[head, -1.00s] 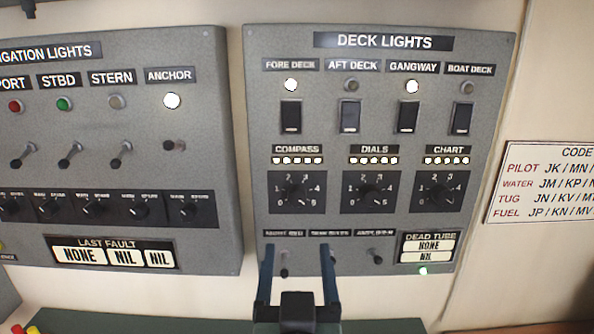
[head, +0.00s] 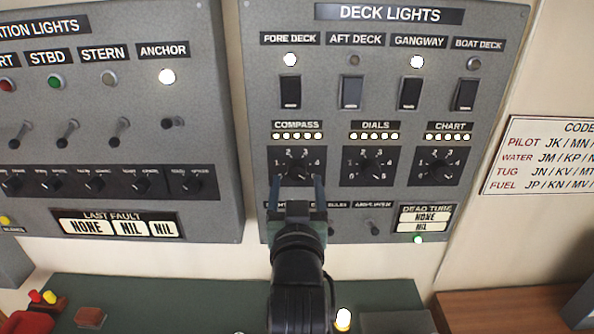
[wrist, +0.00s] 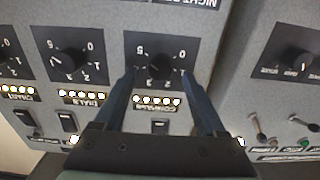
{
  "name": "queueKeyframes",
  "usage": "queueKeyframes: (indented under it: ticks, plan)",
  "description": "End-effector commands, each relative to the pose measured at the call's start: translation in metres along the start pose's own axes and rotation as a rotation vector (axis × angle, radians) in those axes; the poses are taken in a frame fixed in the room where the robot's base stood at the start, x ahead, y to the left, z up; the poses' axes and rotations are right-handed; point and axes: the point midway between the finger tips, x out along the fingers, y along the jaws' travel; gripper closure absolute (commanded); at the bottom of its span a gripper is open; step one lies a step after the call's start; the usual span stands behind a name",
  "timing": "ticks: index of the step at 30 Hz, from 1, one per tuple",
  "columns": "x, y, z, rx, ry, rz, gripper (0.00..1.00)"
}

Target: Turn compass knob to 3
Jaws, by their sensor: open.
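The compass knob (head: 297,169) is a black rotary knob on a dark numbered plate under the COMPASS label, on the deck lights panel (head: 255,100). My gripper (head: 297,184) is in front of the lower part of that plate, its two blue fingers apart, one on each side. In the wrist view the compass knob (wrist: 160,65) shows between the two fingertips (wrist: 160,75). The jaws are open and not closed on it. I cannot tell whether the fingertips touch the plate. The knob's pointer setting is too small and partly hidden to read.
The dials knob (head: 372,168) and chart knob (head: 437,168) are to the right. Rocker switches (head: 351,93) sit above. The navigation lights panel (head: 110,120) is to the left. A green desk top (head: 180,300) lies below, with small red and yellow items (head: 42,297).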

Motion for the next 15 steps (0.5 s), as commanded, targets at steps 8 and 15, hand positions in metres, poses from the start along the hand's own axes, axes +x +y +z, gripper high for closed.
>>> queueKeyframes:
  ticks: [8,15]
  plan:
    - [0.021,0.001,-0.001,-0.001,-0.001,0.001,0.27]
    - [0.023,0.000,0.000,0.000,0.001,0.000,0.27]
